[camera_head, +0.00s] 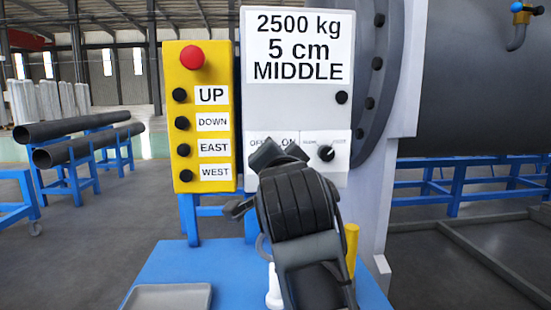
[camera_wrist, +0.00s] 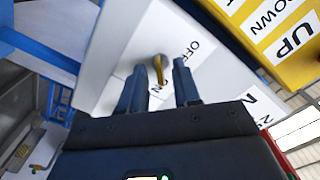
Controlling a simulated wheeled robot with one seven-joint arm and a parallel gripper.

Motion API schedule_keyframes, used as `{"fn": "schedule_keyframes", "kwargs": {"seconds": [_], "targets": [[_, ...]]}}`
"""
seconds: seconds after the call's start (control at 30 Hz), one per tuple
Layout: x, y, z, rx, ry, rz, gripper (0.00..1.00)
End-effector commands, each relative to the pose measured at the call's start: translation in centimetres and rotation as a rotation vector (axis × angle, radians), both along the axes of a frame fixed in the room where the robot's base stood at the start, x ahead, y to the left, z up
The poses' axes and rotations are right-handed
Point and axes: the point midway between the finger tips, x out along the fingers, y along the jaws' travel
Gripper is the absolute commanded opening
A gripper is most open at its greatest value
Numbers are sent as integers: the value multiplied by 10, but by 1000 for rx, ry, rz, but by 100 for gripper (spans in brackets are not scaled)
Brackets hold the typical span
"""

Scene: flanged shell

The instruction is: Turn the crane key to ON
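The crane key (camera_wrist: 159,68) is a small brass-coloured piece standing out of the grey control box (camera_head: 290,110), beside a white OFF/ON label (camera_wrist: 188,50). In the wrist view my gripper (camera_wrist: 160,82) has its two dark fingers apart, one on each side of the key, with visible gaps between. I cannot tell whether the fingertips reach as far as the key. In the head view my gripper (camera_head: 277,152) is at the lower left of the box, just below the OFF and ON words, and hides the key. Which word the key points to is unclear.
A black selector knob (camera_head: 326,153) sits just right of my gripper on the box. A yellow button panel (camera_head: 201,115) with a red stop button (camera_head: 192,57) adjoins on the left. A large grey flanged shell (camera_head: 475,90) stands behind on the right.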

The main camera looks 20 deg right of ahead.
Motion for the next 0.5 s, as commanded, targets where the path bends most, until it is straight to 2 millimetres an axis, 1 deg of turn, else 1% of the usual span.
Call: {"fn": "schedule_keyframes", "kwargs": {"seconds": [0.17, 0.3, 0.4, 0.5], "targets": [[-23, 8, -1, -1, 0, 2, 32], [-46, 16, -1, -1, 0, 3, 32], [-58, 20, -1, -1, 0, 3, 32], [-67, 23, -1, -1, 0, 2, 32]]}}
